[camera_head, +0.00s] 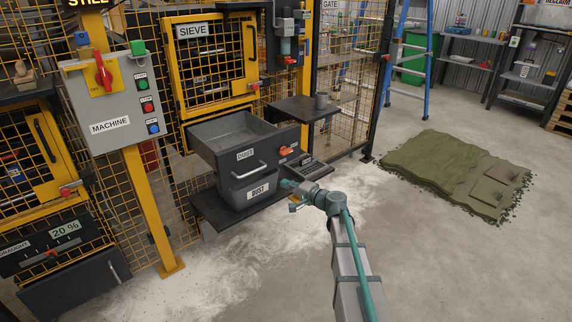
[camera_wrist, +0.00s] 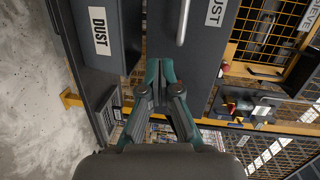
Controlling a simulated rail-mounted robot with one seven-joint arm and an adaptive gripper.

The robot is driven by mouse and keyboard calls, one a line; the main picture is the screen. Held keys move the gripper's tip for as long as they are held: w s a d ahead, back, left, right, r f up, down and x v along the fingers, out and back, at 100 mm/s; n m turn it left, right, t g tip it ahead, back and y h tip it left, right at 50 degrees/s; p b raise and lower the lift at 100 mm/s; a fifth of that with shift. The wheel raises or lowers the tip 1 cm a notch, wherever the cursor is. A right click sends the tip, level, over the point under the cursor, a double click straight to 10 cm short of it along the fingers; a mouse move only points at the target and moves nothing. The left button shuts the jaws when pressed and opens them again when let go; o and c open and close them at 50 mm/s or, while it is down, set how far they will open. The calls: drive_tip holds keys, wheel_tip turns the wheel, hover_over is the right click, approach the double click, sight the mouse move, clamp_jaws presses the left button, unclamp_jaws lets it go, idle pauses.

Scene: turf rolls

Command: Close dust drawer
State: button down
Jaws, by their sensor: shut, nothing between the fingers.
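The dust drawer (camera_head: 232,135) is a dark grey, open-topped box standing out from the sieve unit, so it is open. Its front has a white DUST label (camera_head: 245,155) and a pale bar handle (camera_head: 249,170); the handle also shows at the top of the wrist view (camera_wrist: 183,22). My gripper (camera_head: 285,185) is at the right of the drawer front, below handle height. In the wrist view the gripper (camera_wrist: 161,66) is shut and empty, its fingertips over the dark drawer front beside the handle. Whether they touch it cannot be told.
A grey bin (camera_head: 240,196) labelled DUST stands under the drawer on a dark shelf (camera_head: 215,212). An orange lever (camera_head: 287,150) is right of the drawer. A side shelf (camera_head: 300,108) holds a grey cup (camera_head: 321,101). A turf piece (camera_head: 430,165) lies on the floor, right.

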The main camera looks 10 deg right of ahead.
wheel_tip(320, 180, up, 2)
drive_tip(key=w+d+r+m+t+h, duration=0.1)
drive_tip(key=w+d+m+t, duration=0.1)
drive_tip(key=d, duration=0.1)
approach(267, 156)
drive_tip(key=x, duration=0.7)
drive_tip(key=shift+a, duration=0.1)
drive_tip(key=shift+w, duration=0.15)
